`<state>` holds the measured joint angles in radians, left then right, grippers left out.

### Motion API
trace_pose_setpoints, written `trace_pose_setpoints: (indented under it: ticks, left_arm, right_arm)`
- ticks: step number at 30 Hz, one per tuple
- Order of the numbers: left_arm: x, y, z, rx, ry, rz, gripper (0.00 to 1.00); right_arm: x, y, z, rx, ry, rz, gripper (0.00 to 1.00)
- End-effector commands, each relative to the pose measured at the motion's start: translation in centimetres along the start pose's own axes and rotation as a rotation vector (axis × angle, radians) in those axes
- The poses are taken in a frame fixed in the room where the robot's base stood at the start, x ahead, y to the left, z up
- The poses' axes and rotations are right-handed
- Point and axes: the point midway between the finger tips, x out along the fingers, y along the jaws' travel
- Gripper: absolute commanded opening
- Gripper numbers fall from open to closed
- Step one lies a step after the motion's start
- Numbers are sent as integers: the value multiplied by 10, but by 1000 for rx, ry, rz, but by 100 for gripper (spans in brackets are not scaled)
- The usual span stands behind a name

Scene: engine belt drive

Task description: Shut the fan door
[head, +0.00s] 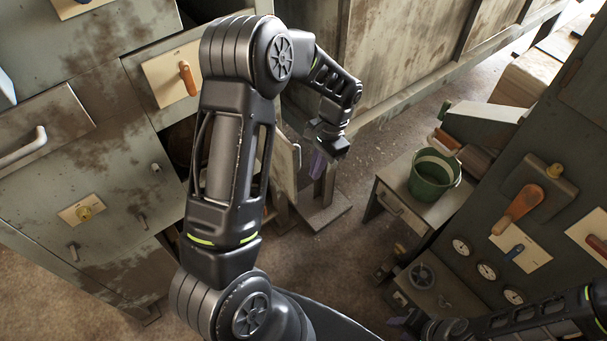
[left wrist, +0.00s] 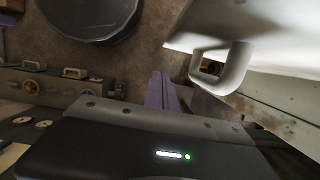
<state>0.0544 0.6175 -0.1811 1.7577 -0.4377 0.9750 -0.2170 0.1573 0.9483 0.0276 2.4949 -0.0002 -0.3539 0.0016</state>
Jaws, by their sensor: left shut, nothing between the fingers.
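A pale door panel (head: 284,172) stands swung out from the left cabinet, partly hidden behind my left arm. It is probably the fan door; I see no label. A dark opening (head: 181,148) shows in the cabinet on the other side of the arm. In the left wrist view, a pale panel (left wrist: 190,28) carries a thick loop handle (left wrist: 222,66). My left gripper (head: 318,165) is just right of the door in the head view. Its purple fingers (left wrist: 162,92) are shut and empty, left of the handle and apart from it. My right gripper (head: 402,321) is low at the right; its jaw is unclear.
A green bucket (head: 432,178) stands on a small table (head: 405,212) right of the left gripper. A panel with gauges and an orange handle (head: 524,203) stands at the right. A wooden stand (head: 322,213) is below the left gripper. Bare floor (head: 330,260) lies between.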

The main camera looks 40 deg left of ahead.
Motion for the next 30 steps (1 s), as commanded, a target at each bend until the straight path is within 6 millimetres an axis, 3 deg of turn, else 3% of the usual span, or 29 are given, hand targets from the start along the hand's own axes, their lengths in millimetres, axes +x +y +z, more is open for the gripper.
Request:
trace_pose_setpoints:
  ticks: [9,30]
  left_arm:
    - [12,0,36,-1,1,0,0]
    - [15,1,44,36,2,-10,0]
  right_arm:
    - [-13,-4,2,3,-4,5,36]
    - [-12,-4,2,4,-4,5,36]
